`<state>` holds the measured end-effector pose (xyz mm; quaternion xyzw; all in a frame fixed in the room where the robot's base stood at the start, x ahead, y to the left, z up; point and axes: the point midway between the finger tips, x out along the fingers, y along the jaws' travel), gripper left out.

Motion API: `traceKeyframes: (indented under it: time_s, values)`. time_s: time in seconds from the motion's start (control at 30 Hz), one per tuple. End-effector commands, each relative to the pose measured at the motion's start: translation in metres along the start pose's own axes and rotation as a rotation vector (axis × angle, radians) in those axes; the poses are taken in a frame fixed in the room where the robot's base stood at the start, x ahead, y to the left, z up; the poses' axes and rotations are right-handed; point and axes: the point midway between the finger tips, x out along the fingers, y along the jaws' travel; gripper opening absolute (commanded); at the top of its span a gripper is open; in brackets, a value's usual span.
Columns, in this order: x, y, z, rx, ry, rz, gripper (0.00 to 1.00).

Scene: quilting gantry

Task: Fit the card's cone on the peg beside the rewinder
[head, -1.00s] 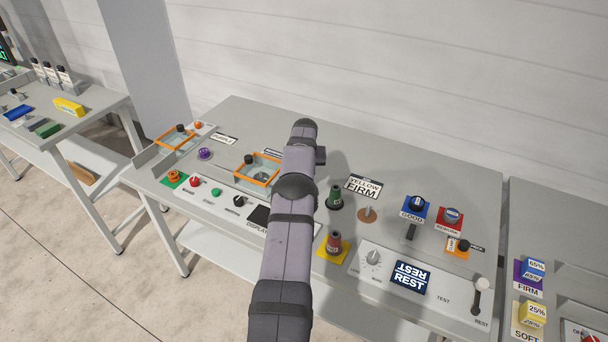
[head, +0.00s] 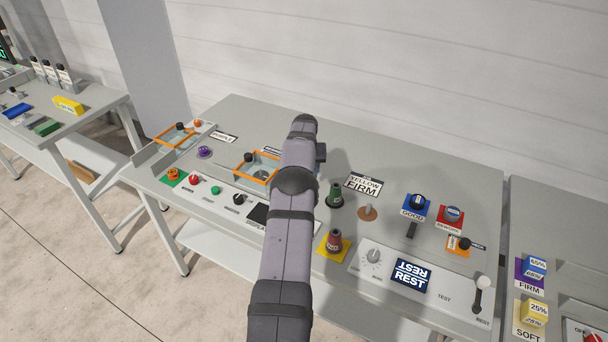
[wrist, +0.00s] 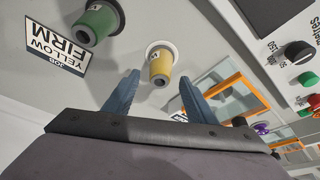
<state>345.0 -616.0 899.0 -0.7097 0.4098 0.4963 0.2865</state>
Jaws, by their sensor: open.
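The card (head: 363,186) reads YELLOW FIRM and lies on the table; it also shows in the wrist view (wrist: 54,50). A yellow cone (wrist: 160,68) stands on a pale round base just beyond my fingertips in the wrist view; my arm hides it in the head view. My gripper (wrist: 156,80) is open, its blue fingers to either side of the cone's near end, with no clear contact. A green cone (head: 335,197) stands beside it, also in the wrist view (wrist: 97,24). A bare upright peg (head: 369,210) stands on a brown disc right of the green cone.
A panel with a knob, a REST display (head: 410,275) and a lever lies front right. Blue GOOD (head: 415,208) and red (head: 452,217) pads sit right of the peg. Orange-framed boxes (head: 257,168) stand left of my arm.

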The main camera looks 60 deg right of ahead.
Motion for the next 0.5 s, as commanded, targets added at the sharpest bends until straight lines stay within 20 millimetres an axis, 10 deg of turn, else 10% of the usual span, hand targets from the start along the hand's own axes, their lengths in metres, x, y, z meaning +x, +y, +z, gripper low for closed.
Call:
traceKeyframes:
  time_s: [0.5]
  values:
    - [-0.052,0.001,0.0,0.001,0.002,0.0,0.51]
